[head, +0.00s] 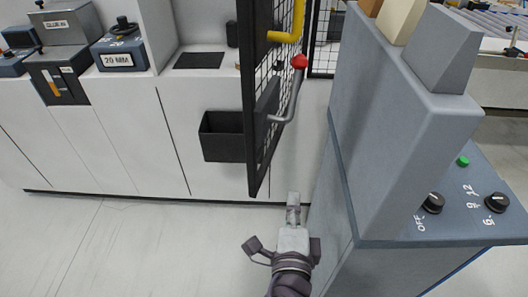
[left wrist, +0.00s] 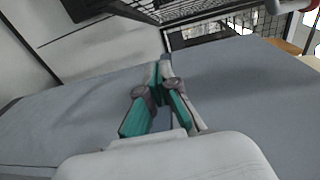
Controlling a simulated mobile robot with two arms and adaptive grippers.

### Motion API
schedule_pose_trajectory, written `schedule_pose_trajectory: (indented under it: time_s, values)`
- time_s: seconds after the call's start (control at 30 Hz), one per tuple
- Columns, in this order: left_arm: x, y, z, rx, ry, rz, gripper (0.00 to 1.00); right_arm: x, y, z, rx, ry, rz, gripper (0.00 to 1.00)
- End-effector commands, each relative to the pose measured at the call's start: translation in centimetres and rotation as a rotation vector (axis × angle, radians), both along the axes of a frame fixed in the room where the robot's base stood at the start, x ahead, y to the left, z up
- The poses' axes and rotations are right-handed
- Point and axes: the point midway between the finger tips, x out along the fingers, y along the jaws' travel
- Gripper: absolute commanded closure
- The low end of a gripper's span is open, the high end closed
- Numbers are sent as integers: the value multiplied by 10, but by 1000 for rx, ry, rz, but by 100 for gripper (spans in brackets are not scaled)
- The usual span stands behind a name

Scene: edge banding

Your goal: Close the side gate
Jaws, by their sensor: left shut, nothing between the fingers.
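The side gate (head: 257,100) is a black-framed mesh panel in the upper middle of the head view. It stands swung out from the white machine front, seen nearly edge-on. A yellow handle (head: 291,24) is at its top, and a grey lever with a red knob (head: 299,62) shows beside it. My left gripper (head: 293,200) is below and right of the gate's lower corner, apart from it in the picture. Its fingers are together and empty, also in the left wrist view (left wrist: 160,70). Mesh (left wrist: 215,8) shows at that view's top. My right gripper is not in view.
A grey control console (head: 400,130) with black knobs and a green button stands close on the right of my left arm. A black bin (head: 222,137) hangs on the white cabinet front (head: 160,150) left of the gate. Floor (head: 130,240) at the lower left is clear.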

Motion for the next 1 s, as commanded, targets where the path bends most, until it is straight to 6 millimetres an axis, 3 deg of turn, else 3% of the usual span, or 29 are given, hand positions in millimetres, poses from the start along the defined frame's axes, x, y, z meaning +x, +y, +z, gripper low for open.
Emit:
schedule_pose_trajectory:
  time_s: [0.03,0.1,0.2,0.37,0.73,0.8,1.0]
  values:
    - [-4,5,18,-3,-38,16,100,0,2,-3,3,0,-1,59]
    - [-7,9,34,0,-68,33,100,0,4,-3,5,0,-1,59]
    - [-5,12,43,2,-82,42,100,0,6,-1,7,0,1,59]
    - [17,11,45,4,-83,43,100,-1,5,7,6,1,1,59]
    - [95,9,45,3,-81,41,100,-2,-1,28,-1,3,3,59]
    - [96,24,44,5,-79,43,100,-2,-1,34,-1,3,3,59]
    - [100,44,42,3,-78,41,100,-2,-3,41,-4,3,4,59]
